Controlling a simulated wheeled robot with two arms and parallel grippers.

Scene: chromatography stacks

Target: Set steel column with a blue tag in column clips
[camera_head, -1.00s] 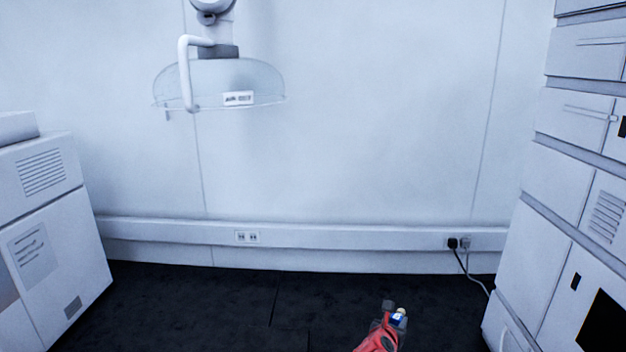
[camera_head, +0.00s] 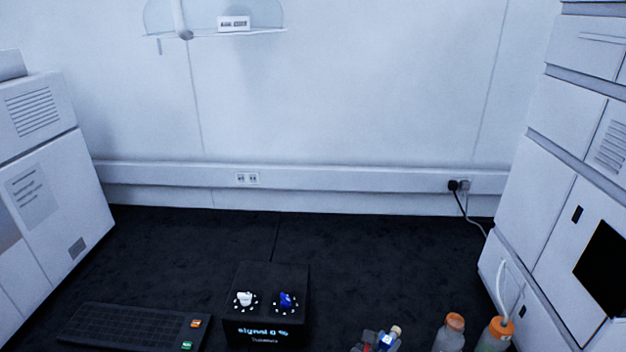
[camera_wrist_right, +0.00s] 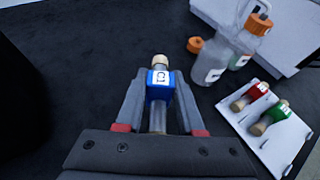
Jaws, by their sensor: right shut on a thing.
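The steel column with a blue tag (camera_wrist_right: 159,85) shows in the right wrist view, with a tan end cap and a white "C1" label on the blue. My right gripper (camera_wrist_right: 155,100) is shut on it, one finger on each side. In the head view my right gripper (camera_head: 378,342) is at the bottom edge, with the blue-tagged column (camera_head: 390,336) between its fingers. I cannot identify the column clips for sure. A white plate (camera_wrist_right: 262,128) at the right of the wrist view bears a red-tagged column (camera_wrist_right: 249,97) and a green-tagged column (camera_wrist_right: 270,121). My left gripper is out of view.
Bottles with orange caps (camera_head: 450,334) (camera_head: 494,335) stand right of my gripper. A black box with two knobs (camera_head: 265,275) and a dark keypad (camera_head: 135,326) lie left. Instrument stacks (camera_head: 548,220) (camera_head: 50,210) flank the bench. The dark bench between them is clear toward the wall.

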